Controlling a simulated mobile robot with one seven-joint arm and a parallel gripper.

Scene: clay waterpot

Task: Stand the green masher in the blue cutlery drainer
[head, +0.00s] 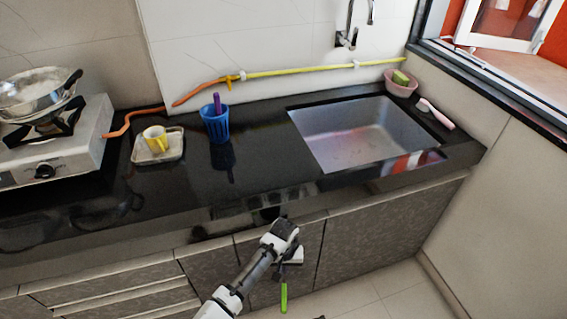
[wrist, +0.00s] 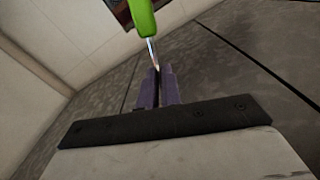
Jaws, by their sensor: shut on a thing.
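The green masher (head: 284,297) hangs below my gripper in front of the cabinet doors, its green handle pointing down. My gripper (head: 289,262) is in front of the counter, below its top. In the wrist view, my gripper (wrist: 157,78) is shut on the masher's thin metal shaft, and the green handle (wrist: 143,17) extends away from the fingertips. The masher's head cannot be made out in either view. The blue cutlery drainer (head: 215,127) stands upright on the black counter, left of the sink, with a purple-handled utensil (head: 217,103) in it. My gripper is well apart from the drainer.
A tray (head: 172,155) with a yellow cup (head: 155,138) is left of the drainer. A stove (head: 60,150) with a pan is farther left. The sink (head: 360,132) is at right, with a pink bowl (head: 400,84) and brush (head: 436,115) beyond it. The counter's front edge lies between gripper and drainer.

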